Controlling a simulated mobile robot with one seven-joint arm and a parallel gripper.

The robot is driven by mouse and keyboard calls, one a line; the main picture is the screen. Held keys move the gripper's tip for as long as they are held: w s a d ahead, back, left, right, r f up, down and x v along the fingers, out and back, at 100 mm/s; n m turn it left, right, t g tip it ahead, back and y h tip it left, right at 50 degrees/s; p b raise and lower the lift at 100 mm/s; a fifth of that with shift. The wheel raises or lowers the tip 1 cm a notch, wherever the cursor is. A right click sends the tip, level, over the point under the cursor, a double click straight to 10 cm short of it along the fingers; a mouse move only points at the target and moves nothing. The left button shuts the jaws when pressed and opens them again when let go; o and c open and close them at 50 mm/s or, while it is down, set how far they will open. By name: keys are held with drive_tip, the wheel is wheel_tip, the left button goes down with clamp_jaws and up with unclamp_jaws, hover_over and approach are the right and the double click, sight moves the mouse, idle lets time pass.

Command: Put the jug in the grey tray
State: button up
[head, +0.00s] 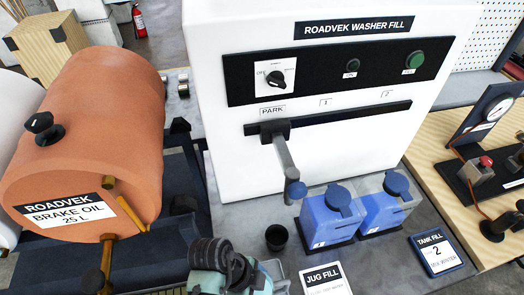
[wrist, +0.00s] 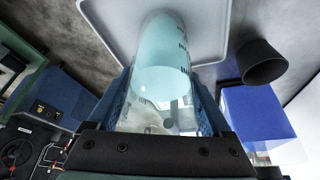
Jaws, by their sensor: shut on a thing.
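The jug (wrist: 162,70) is a clear cylinder with dark marks on its side and pale blue liquid inside. My gripper (wrist: 163,105) is shut on it, with a blue finger pad on each side in the wrist view. The grey tray (wrist: 226,40), pale with a raised rim, lies beyond the jug, which overlaps it in that view. I cannot tell whether the jug touches the tray. In the head view my gripper (head: 232,272) is at the bottom edge and hides most of the jug and tray.
A black cup (head: 277,237) stands close to the tray, also in the wrist view (wrist: 262,62). Two blue containers (head: 333,215) stand right of it, under the white washer-fill unit (head: 330,160) and its spout lever (head: 290,170). A JUG FILL card (head: 325,280) lies right. An orange oil drum (head: 95,130) is left.

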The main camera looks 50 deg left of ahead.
drive_tip(key=o, duration=1.4)
drive_tip(key=shift+f, duration=0.1)
drive_tip(key=p+v, duration=0.2)
drive_tip(key=v, duration=0.9)
drive_tip(key=shift+w+d+p, duration=0.1)
drive_tip(key=shift+p, duration=0.2)
drive_tip(key=shift+s+a+r+p, duration=0.2)
drive_tip(key=shift+r+p, duration=0.4)
